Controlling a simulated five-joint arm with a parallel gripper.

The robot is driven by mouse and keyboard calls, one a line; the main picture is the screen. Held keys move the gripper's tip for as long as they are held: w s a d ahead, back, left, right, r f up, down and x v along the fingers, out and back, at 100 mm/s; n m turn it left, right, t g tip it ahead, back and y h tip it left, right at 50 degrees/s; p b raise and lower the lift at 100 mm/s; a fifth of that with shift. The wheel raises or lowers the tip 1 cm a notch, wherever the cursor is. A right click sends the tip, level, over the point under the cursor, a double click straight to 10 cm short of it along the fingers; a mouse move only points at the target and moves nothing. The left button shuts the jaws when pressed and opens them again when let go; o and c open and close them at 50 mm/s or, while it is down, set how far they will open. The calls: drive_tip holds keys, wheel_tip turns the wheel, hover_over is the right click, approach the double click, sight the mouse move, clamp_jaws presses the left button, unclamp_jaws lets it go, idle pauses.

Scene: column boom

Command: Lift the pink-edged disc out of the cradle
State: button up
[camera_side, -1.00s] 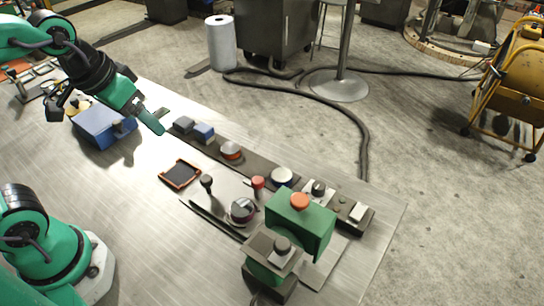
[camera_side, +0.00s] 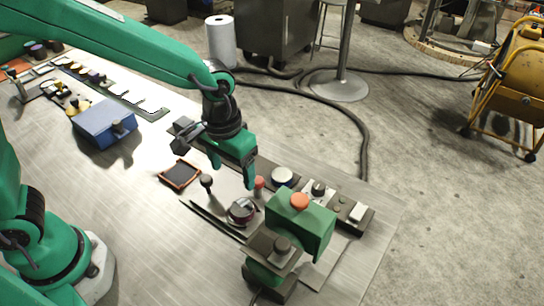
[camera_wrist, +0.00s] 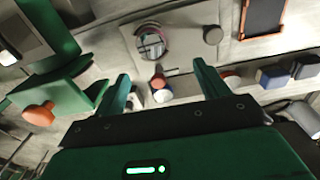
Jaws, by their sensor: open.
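The pink-edged disc (camera_side: 242,210) sits low on the work table, left of the green press. In the wrist view the disc (camera_wrist: 152,42) shows as a round, shiny face with a darker pinkish rim, above the space between my fingers. The cradle around it is hard to tell apart from the disc. My gripper (camera_side: 232,172) points down, open and empty, above and a little behind the disc, not touching it. In the wrist view my gripper (camera_wrist: 162,75) has both fingers spread apart.
A red-topped handle (camera_side: 259,183) stands close to my right finger, and a dark knob (camera_side: 206,181) stands left of the disc. The green press (camera_side: 315,232) with its orange button (camera_side: 299,201) is at right. An orange-edged tray (camera_side: 180,174) and blue box (camera_side: 104,124) lie left.

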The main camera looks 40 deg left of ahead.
sight(242, 208)
drive_tip(key=shift+d+f+g, duration=0.3)
drive_tip(key=shift+d+f, duration=0.75)
drive_tip(key=shift+f, duration=0.15)
drive_tip(key=shift+s+a+f, duration=0.1)
drive_tip(key=shift+f, duration=1.85)
drive_tip(key=shift+s+a+f, duration=0.1)
drive_tip(key=shift+f, duration=1.85)
drive_tip(key=shift+d, duration=0.1)
drive_tip(key=c, duration=1.4)
drive_tip(key=shift+o, duration=0.2)
drive_tip(key=shift+r, duration=0.2)
wheel_tip(242, 208, up, 10)
drive_tip(key=shift+f, duration=0.15)
